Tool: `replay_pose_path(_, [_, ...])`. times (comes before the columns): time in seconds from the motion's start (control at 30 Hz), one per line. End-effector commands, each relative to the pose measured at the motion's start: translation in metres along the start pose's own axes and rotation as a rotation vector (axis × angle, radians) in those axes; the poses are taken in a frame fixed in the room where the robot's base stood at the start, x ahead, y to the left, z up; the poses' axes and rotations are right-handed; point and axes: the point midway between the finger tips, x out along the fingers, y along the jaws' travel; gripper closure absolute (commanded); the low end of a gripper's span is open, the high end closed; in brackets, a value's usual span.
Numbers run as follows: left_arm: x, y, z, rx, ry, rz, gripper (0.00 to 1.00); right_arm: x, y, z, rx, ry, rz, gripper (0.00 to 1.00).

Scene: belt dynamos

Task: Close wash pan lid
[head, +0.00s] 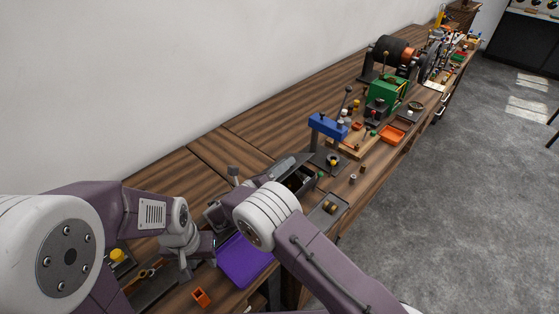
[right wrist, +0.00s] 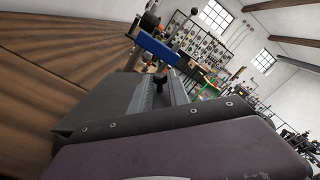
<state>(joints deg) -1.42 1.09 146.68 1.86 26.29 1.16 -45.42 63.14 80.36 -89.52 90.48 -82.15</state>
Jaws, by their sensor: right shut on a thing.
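The wash pan (head: 311,187) is a dark grey box on the bench, just beyond my right arm's white joint in the head view. Its dark interior shows, so it stands at least partly uncovered. A flat dark panel (right wrist: 100,105), seemingly the lid, fills the left of the right wrist view beside a ribbed grey strip and a dark knob (right wrist: 160,79). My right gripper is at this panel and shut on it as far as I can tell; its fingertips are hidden. My left gripper (head: 205,255) hangs beside the purple tray; its jaw opening is unclear.
The purple tray (head: 243,262) lies at the bench's front edge, with an orange box (head: 201,297) nearby. A blue clamp stand (head: 327,126) stands beyond the pan, also seen in the right wrist view (right wrist: 158,48). A green machine (head: 386,90) is farther back. The wall-side bench is mostly clear.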

Motion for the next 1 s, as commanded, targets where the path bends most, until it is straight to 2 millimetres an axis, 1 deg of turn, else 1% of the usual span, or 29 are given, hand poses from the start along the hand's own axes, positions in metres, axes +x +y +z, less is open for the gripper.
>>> replay_pose_path(0.03, [0.004,0.000,0.000,0.000,0.000,0.000,0.64,0.001,0.001,-0.007,0.035,0.002,-0.003,1.00])
replay_pose_path(0.2, [0.008,0.000,0.001,0.000,0.000,0.000,0.64,0.001,0.003,-0.023,0.158,0.002,-0.002,1.00])
replay_pose_path(0.4, [0.011,0.000,0.001,0.000,0.000,0.000,0.64,0.000,0.007,-0.037,0.151,0.003,-0.002,1.00])
replay_pose_path(0.7, [0.013,0.000,0.001,0.000,0.000,0.000,0.64,0.000,0.012,-0.048,0.147,0.003,-0.002,1.00])
replay_pose_path(1.0, [0.013,0.000,0.001,0.000,0.000,0.000,0.64,0.000,0.013,-0.051,0.145,0.003,-0.002,1.00])
